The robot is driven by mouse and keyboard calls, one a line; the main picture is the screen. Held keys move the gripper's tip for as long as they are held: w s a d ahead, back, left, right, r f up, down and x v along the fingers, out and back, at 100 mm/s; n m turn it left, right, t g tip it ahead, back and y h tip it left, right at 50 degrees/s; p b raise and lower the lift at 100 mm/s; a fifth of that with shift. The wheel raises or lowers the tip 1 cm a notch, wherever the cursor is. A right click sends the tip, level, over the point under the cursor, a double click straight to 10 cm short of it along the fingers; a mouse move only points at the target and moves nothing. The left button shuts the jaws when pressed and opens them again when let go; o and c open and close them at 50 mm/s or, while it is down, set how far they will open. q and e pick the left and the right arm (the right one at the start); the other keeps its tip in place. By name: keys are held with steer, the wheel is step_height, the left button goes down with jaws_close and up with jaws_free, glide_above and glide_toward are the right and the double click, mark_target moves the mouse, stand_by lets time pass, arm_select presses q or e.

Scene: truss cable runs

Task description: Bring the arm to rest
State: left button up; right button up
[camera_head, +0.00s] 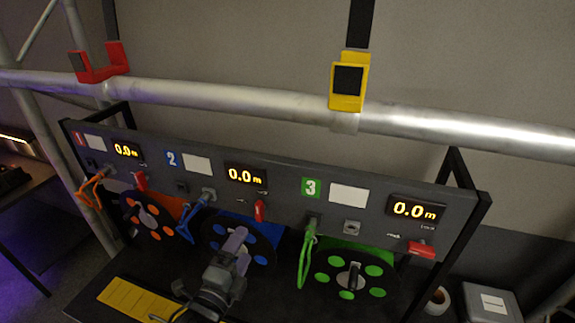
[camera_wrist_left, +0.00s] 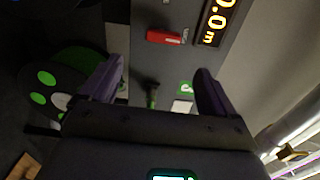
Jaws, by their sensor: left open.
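My left gripper (camera_head: 238,244) is in front of the blue reel (camera_head: 262,229) of the cable panel (camera_head: 285,172). Its two purple-grey fingers are apart with nothing seen between them. In the left wrist view the gripper (camera_wrist_left: 158,82) is open, facing the panel around station 3. There the green reel (camera_wrist_left: 75,68) is at left and a red switch (camera_wrist_left: 163,37) and a lit display (camera_wrist_left: 214,22) are above. My right gripper is not in view.
A metal truss tube (camera_head: 230,98) crosses above the panel, carrying a red hook (camera_head: 100,68) and a yellow clamp (camera_head: 348,82). Orange (camera_head: 92,187), blue (camera_head: 190,218) and green (camera_head: 306,255) cables hang from the panel. A yellow strip (camera_head: 130,299) lies below, and a grey box (camera_head: 490,300) stands at right.

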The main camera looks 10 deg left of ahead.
arm_select(q)
steer(key=s+f+n+g+p, duration=0.3)
steer(key=s+n+g, duration=0.1)
steer(key=s, duration=0.5)
steer(key=s+a+f+n+g+y+p, duration=0.1)
steer(key=s+f+n+g+p, duration=0.3)
steer(key=s+n, duration=0.3)
steer(key=s+a+f+n+g+p, duration=0.1)
steer(key=s+f+n+g+p, duration=0.3)
steer(key=s, duration=0.7)
steer(key=shift+s+a+f+n+g+y, duration=0.15)
steer(key=shift+s+n+g+y, duration=0.2)
steer(key=shift+n+g, duration=0.8)
